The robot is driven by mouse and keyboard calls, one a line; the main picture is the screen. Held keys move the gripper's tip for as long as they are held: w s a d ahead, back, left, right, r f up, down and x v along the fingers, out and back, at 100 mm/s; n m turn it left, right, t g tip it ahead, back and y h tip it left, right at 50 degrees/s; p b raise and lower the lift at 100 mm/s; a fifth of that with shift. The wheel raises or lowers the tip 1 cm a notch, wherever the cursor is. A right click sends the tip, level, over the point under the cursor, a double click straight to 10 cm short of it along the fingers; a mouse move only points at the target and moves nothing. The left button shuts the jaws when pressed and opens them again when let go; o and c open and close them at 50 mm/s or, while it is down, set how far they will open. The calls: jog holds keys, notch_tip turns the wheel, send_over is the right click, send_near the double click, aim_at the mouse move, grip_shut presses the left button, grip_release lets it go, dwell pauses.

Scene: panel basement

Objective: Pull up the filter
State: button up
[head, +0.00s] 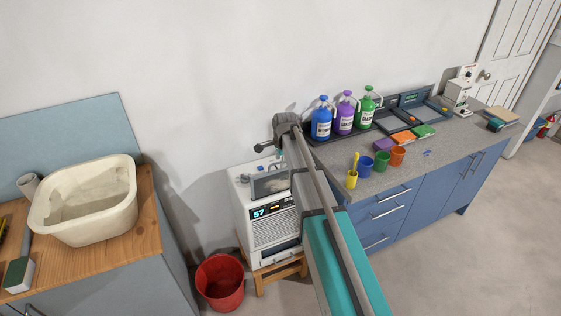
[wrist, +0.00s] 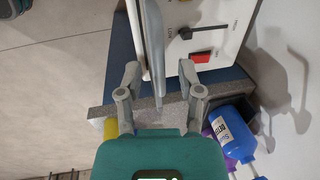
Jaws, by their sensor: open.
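A white machine (head: 268,230) with a lit display reading 57 stands low against the wall. A grey-framed panel (head: 271,186), which may be the filter, shows at its top, partly behind my arm. My gripper (head: 278,152) is above the machine in the head view; its fingers are hard to make out there. In the wrist view, my gripper (wrist: 158,74) is open, a finger on each side of a thin pale grey upright piece (wrist: 154,45). I cannot tell whether this piece is the filter's edge or whether the fingers touch it. Beside it is the machine's white top with a dark lever and red switch (wrist: 200,58).
A blue counter (head: 415,205) with bottles, cups and trays stands close on the right. A red bucket (head: 219,283) stands on the floor at the machine's left. A wooden-topped cabinet (head: 130,240) holds a cream basin (head: 85,205). Open floor lies at the right.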

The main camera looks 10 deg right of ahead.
jog(key=shift+c, duration=0.2)
grip_shut()
jog(key=shift+r, duration=0.15)
notch_tip(320, 180, up, 8)
jog(key=p, duration=0.8)
jog(key=shift+w, duration=0.1)
jog(key=shift+c, duration=2.1)
grip_release()
jog(key=o, duration=0.5)
jog(key=shift+c, duration=0.2)
jog(key=shift+f, duration=0.25)
